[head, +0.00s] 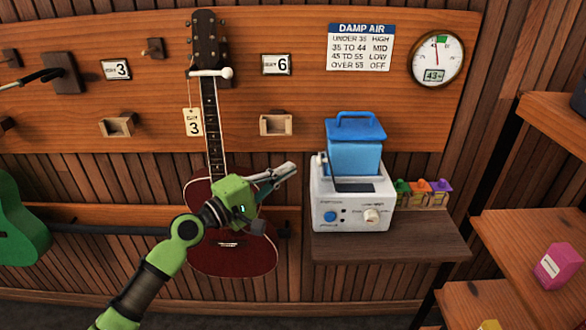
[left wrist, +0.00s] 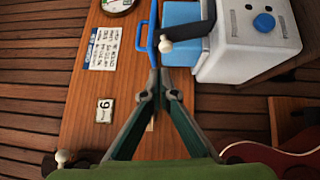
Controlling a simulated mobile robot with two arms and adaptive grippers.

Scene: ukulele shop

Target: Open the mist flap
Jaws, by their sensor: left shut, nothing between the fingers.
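The humidifier has a white body (head: 350,211) with a blue dial and a cream knob on its front, and a blue tank (head: 355,158) with a handle on top. A dark panel (head: 353,187) lies on the body's top, in front of the tank. A small pale knob (head: 319,159) shows at the tank's left; in the left wrist view a white knob (left wrist: 165,45) sits at the end of a dark bar (left wrist: 190,42), likely the mist flap. My left gripper (head: 292,170) is shut and empty, left of the humidifier; its tips (left wrist: 160,72) appear just below that knob.
A red guitar (head: 215,195) hangs behind my left arm. A gauge (head: 436,58) and a damp-air chart (head: 360,47) are on the wall. Shelves (head: 535,250) stand at the right.

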